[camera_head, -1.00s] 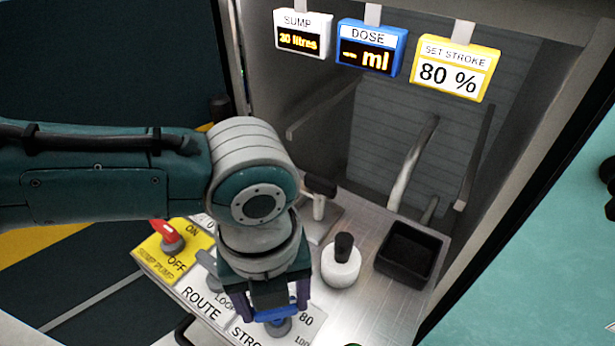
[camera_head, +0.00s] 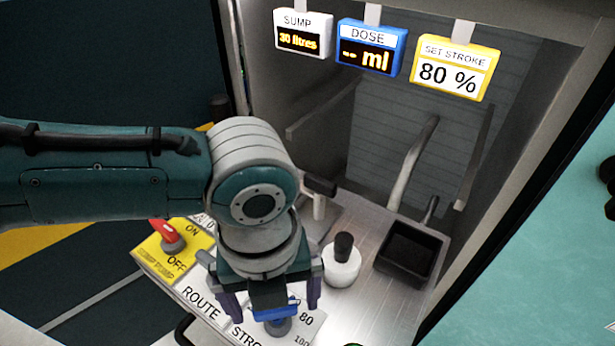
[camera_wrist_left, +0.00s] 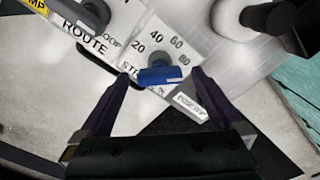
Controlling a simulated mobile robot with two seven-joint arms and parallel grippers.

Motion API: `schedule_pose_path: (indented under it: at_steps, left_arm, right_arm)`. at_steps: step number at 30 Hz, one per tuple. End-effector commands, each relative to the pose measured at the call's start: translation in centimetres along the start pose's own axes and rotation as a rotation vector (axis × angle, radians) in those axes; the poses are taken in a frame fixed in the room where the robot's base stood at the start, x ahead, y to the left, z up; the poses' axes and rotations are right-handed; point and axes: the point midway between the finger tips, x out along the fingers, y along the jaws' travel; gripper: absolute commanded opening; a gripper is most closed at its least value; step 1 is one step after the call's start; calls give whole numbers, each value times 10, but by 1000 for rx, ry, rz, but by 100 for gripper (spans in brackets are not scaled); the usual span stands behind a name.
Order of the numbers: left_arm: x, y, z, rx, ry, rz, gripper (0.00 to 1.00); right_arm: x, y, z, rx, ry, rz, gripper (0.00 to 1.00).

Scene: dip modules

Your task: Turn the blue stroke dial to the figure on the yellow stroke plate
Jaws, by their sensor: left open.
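The yellow stroke plate (camera_head: 455,68) at the upper right reads "SET STROKE 80 %". The blue stroke dial (camera_head: 278,313) sits on the white stroke panel (camera_head: 303,328) below my left gripper (camera_head: 272,308). In the left wrist view the blue bar of the dial (camera_wrist_left: 160,75) lies nearly level, with 20, 40, 60 and 80 printed beyond it. I cannot tell for sure which figure it points to. My left gripper is open, with its fingers (camera_wrist_left: 160,95) spread apart on either side of the dial and clear of it. My right gripper is not in view.
A yellow sump pump panel with a red handle (camera_head: 167,237) and a ROUTE panel (camera_head: 200,301) lie to the left. A white bottle with a black top (camera_head: 342,262) and a black tray (camera_head: 410,252) stand to the right. SUMP (camera_head: 303,32) and DOSE (camera_head: 371,47) displays hang above.

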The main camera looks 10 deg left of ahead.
Motion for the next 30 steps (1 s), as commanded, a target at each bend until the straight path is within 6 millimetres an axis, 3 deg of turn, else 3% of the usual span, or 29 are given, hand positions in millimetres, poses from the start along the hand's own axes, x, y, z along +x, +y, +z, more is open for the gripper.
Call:
schedule_pose_path:
  at_steps: [5,19,30]
  left_arm:
    - [-6,0,0,0,-1,-1,100]
    - [-90,0,1,0,-2,-2,100]
    - [-99,0,0,0,0,0,100]
  right_arm:
    - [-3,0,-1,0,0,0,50]
    - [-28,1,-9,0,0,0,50]
    - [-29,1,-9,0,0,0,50]
